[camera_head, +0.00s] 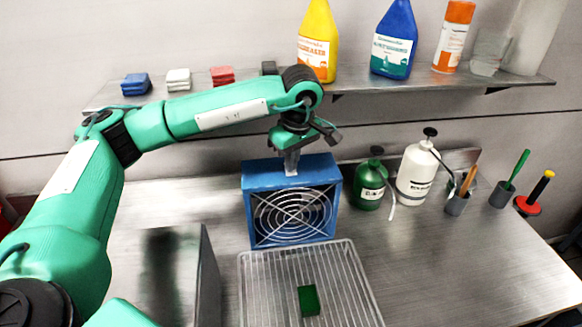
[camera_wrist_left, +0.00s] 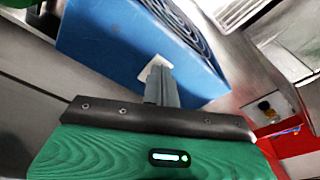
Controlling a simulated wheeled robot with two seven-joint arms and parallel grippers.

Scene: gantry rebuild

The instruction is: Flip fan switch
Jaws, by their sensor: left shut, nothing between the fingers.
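The blue box fan (camera_head: 247,206) stands on the steel bench, its round wire grille facing the front. My left gripper (camera_head: 291,168) is shut and empty, pointing down at the top of the fan. A small white plate (camera_head: 290,173) on the fan's top lies right at the fingertips; it may be the switch. In the left wrist view, the shut fingers (camera_wrist_left: 160,90) overlap the white plate (camera_wrist_left: 148,71) on the blue housing (camera_wrist_left: 100,40). The fingers hide part of the plate, so I cannot tell touch or switch position. My right gripper is not in view.
A wire tray (camera_head: 262,290) with a green block (camera_head: 309,300) lies in front of the fan. A green can (camera_head: 369,186) and white sprayer (camera_head: 415,175) stand close on its right. A shelf (camera_head: 350,86) with bottles runs behind. The bench is clear at right front.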

